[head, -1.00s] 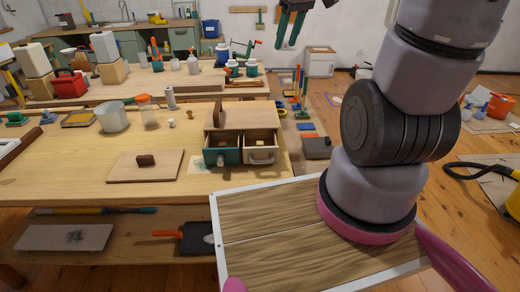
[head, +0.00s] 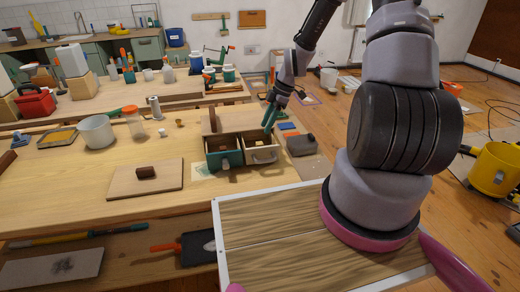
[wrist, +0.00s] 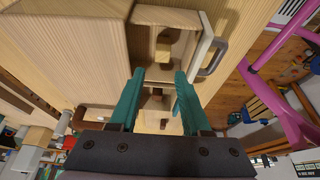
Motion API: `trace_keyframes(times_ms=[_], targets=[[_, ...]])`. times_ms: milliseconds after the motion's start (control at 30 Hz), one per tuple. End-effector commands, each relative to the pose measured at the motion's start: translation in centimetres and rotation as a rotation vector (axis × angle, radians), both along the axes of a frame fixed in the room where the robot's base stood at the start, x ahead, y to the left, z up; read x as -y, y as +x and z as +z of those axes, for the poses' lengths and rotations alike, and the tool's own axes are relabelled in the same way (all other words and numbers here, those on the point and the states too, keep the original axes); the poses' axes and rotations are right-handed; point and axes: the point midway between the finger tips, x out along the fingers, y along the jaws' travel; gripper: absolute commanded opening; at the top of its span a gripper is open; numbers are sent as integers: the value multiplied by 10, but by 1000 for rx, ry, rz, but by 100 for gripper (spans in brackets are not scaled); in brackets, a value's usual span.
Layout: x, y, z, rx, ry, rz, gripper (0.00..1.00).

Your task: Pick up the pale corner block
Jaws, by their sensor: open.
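A small pale block (head: 259,145) lies in the open right drawer (head: 262,157) of a wooden two-drawer box on the bench. A small pale block also shows inside the light drawer in the wrist view (wrist: 164,48), ahead of the fingertips. Its exact shape is too small to tell. My gripper (head: 268,124) hangs above the right drawer. Its teal fingers (wrist: 157,78) are apart with no block held between them. Another small block (head: 225,162) lies in the teal-fronted left drawer (head: 224,160).
Drawer walls and a grey handle (wrist: 212,58) stand close to the fingers. A board with a dark handle (head: 146,173) lies left of the drawers. The bench between is clear.

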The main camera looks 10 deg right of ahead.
Motion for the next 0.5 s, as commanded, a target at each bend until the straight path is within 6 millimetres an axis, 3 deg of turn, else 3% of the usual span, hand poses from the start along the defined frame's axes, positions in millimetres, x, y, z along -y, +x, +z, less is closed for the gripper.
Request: trace_keyframes(times_ms=[200, 500], targets=[[-13, -1, -32, -3, -1, 0, 48], [-20, -4, -60, -6, -1, -1, 48]])
